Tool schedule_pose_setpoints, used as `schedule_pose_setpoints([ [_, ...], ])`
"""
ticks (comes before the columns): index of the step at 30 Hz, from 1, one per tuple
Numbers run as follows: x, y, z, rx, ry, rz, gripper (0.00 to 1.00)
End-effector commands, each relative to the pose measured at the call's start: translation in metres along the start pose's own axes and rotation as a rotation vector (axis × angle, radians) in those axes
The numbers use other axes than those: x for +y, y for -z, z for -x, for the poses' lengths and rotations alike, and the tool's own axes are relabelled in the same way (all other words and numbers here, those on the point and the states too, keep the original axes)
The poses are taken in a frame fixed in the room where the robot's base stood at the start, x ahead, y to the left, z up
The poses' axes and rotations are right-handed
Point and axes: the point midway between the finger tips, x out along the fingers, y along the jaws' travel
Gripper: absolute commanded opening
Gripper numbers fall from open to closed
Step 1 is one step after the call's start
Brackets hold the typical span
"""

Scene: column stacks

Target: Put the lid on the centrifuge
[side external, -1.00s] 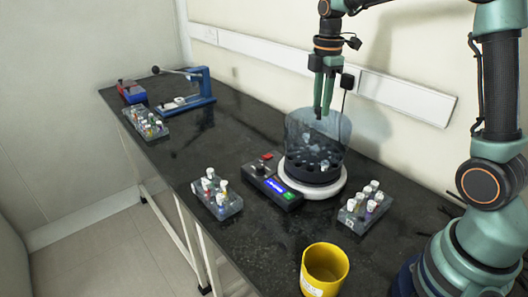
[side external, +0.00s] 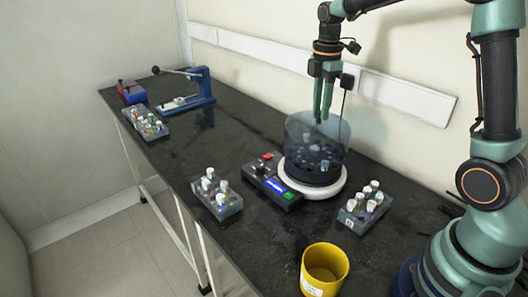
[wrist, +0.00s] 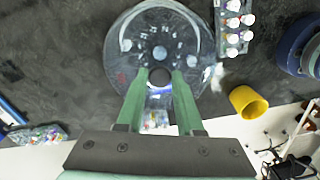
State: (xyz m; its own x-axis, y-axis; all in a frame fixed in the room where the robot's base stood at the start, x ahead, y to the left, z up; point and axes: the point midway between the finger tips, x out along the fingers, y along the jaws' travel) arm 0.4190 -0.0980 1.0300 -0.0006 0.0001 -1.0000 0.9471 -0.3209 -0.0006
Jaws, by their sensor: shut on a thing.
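The centrifuge (side external: 329,188) is a white round base with a dark rotor, standing near the middle of the bench. The clear, smoky lid (side external: 298,131) is over the rotor, and white-capped tubes show through it. In the wrist view the lid (wrist: 124,68) is a transparent disc that nearly covers the centrifuge. My gripper (side external: 321,119) points straight down and is shut on the lid near its centre; the fingertips also show in the wrist view (wrist: 160,77). I cannot tell whether the lid's lower edge touches the base.
A control box (side external: 272,186) with a lit display adjoins the centrifuge. Tube racks stand to its left (side external: 217,205) and right (side external: 353,219). A yellow cup (side external: 325,270) is in front. A blue press (side external: 190,94) and another rack (side external: 145,124) are at the far left.

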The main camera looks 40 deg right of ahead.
Motion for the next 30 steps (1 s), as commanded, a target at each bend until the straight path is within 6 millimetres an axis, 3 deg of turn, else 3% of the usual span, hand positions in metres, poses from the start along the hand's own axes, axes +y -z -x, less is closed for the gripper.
schedule_pose_setpoints([
  [30, 0.0, 0.0, -0.028, 0.0, 0.0, 0.0, 0.0],
])
